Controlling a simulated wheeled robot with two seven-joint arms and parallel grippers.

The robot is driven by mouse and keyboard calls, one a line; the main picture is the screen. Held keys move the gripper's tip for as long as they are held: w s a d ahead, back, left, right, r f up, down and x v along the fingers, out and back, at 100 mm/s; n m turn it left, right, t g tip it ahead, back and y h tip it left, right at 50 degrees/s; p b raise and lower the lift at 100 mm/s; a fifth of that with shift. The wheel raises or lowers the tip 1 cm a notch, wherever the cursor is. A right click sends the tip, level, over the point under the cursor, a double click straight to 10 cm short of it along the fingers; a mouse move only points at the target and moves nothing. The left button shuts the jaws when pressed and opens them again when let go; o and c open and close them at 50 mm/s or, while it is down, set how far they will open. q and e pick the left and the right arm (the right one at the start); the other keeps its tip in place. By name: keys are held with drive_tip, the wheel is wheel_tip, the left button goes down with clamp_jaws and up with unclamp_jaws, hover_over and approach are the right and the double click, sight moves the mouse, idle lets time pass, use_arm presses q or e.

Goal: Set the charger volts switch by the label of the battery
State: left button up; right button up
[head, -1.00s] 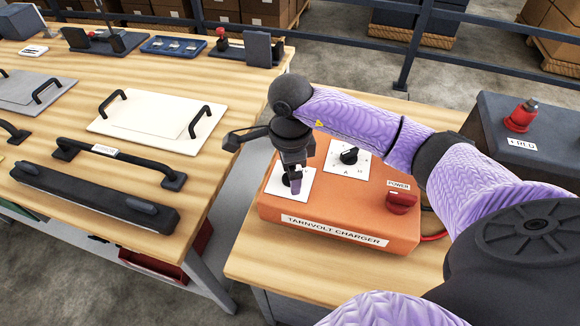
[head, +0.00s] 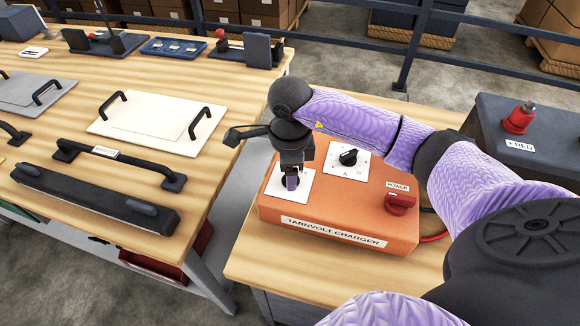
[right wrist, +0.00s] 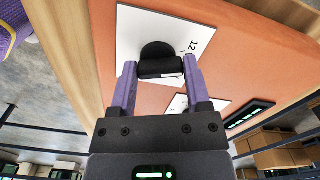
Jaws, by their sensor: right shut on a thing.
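The orange charger (head: 345,217) stands on the right-hand bench, labelled TARNVOLT CHARGER. Its left white dial plate (head: 276,181) carries a black knob, mostly hidden in the head view by my right gripper (head: 291,181). In the right wrist view the gripper (right wrist: 161,78) is shut on this black knob (right wrist: 158,55); a "12" mark shows on the plate (right wrist: 190,25) beside it. A second dial (head: 349,157) marked A and a red POWER knob (head: 400,203) sit to the right. The dark battery (head: 530,150) with a red terminal (head: 520,117) is at the right; its voltage label does not show. My left gripper is not in view.
The left bench (head: 225,110) holds a white plate with handles (head: 150,118), a dark bar (head: 92,198) and a blue tray (head: 173,47). A gap separates the benches. A railing (head: 410,45) runs behind.

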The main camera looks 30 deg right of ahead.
drive_tip(key=m+p, duration=0.1)
drive_tip(key=m, duration=0.4)
drive_tip(key=shift+d+r, duration=0.1)
drive_tip(key=shift+r, duration=0.05)
drive_tip(key=m+p, duration=0.2)
drive_tip(key=m, duration=0.3)
drive_tip(key=shift+m, duration=0.3)
drive_tip(key=o, duration=1.3)
wheel_tip(320, 180, up, 10)
drive_tip(key=shift+f+p, duration=0.1)
drive_tip(key=shift+p, duration=0.8)
